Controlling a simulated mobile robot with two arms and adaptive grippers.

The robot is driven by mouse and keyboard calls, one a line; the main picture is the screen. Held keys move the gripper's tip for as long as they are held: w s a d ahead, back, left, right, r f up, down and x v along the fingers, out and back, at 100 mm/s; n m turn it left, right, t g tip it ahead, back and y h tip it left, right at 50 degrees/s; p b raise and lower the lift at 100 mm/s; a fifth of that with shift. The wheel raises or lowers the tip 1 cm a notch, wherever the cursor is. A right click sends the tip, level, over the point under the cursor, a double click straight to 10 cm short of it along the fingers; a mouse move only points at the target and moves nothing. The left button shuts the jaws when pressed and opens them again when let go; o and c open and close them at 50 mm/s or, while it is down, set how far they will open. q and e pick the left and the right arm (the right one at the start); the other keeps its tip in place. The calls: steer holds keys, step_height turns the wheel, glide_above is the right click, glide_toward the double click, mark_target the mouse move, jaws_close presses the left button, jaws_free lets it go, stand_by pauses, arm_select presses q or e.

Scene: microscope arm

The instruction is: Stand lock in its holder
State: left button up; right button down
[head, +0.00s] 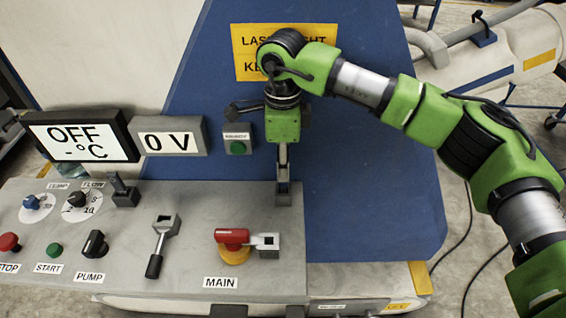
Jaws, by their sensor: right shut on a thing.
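My right gripper (283,168) points straight down at the back right corner of the grey console. It is shut on a small grey piece (283,188), which I take to be the lock. The fingers hide much of it, and its lower end is at the console's back edge. A grey block there (284,200) may be the holder, but I cannot tell whether the lock is inside it or just above it. My left gripper is not in view.
The red MAIN switch (232,237) with a grey bracket (266,241) is in front of the gripper. A black-handled lever (155,262) lies left of it. A dark upright holder (124,191) stands farther left. A blue panel (350,190) rises behind.

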steer(key=shift+f+b, duration=1)
steer(key=shift+f, duration=0.25)
steer(key=c, duration=1.7)
jaws_free()
step_height(320, 180, up, 12)
steer(key=shift+r, duration=0.1)
steer(key=shift+s+f, duration=0.1)
steer(key=shift+f, duration=0.1)
